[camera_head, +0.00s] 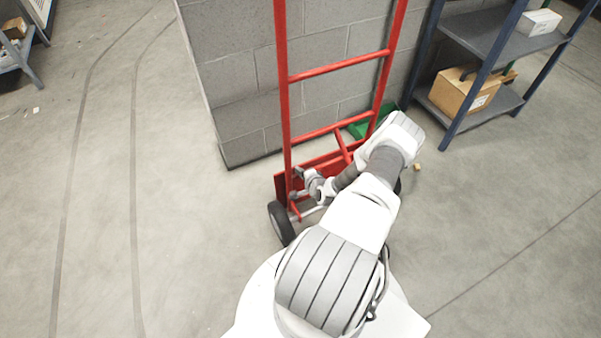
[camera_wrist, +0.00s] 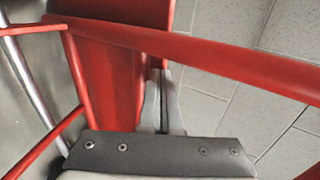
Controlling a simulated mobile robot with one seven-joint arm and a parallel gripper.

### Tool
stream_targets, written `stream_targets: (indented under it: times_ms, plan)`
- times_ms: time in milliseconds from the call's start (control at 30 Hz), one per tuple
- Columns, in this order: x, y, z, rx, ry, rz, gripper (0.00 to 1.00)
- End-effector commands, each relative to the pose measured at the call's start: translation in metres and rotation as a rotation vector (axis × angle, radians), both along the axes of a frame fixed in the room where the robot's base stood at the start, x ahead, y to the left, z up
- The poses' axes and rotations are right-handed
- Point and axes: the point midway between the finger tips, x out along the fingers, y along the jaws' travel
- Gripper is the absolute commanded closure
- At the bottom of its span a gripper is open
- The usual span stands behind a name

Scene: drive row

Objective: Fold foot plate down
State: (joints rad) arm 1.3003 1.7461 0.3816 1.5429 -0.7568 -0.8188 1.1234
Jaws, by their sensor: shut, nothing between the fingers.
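A red hand truck (camera_head: 284,100) stands upright against the grey block wall. Its red foot plate (camera_head: 280,188) shows low on the frame and looks folded up; my arm hides much of it. In the wrist view a red panel that looks like the foot plate (camera_wrist: 108,85) lies left of my fingers, behind a red crossbar (camera_wrist: 200,50). My gripper (camera_wrist: 161,72) is shut and empty, its fingertips at the crossbar's lower edge beside the panel. I cannot tell whether they touch. In the head view my gripper (camera_head: 312,188) is low at the truck's left side.
A black wheel (camera_head: 281,223) sits at the truck's lower left, and a silver axle (camera_wrist: 28,80) shows in the wrist view. A green object (camera_head: 362,128) lies behind the truck. A blue shelf with a cardboard box (camera_head: 462,92) stands right.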

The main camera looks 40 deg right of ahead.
Motion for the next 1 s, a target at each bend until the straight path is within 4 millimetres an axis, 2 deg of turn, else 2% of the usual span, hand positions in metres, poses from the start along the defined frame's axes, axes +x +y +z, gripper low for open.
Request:
stream_targets:
  times_ms: [167,433,600,1000]
  plan:
    - [0.006,-0.003,0.0,0.003,0.019,0.001,1.0]
    - [0.048,-0.015,0.0,0.037,0.124,0.002,1.0]
    - [0.065,-0.021,-0.003,0.04,0.126,0.0,1.0]
    - [0.069,-0.022,-0.003,0.04,0.125,0.0,1.0]
